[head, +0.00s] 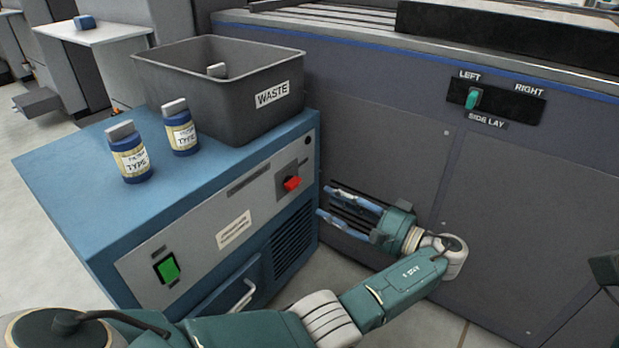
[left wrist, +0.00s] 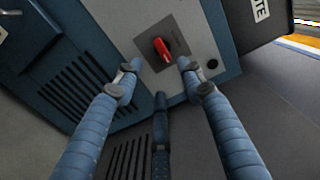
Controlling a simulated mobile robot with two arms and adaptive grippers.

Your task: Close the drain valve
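The blue cabinet (head: 75,190) carries a grey waste bin (head: 205,105) and two blue labelled bottles (head: 131,155) (head: 180,130). A green switch (head: 167,269) and a drawer handle are lower left on its front. The large grey machine (head: 540,190) stands close behind my left gripper.

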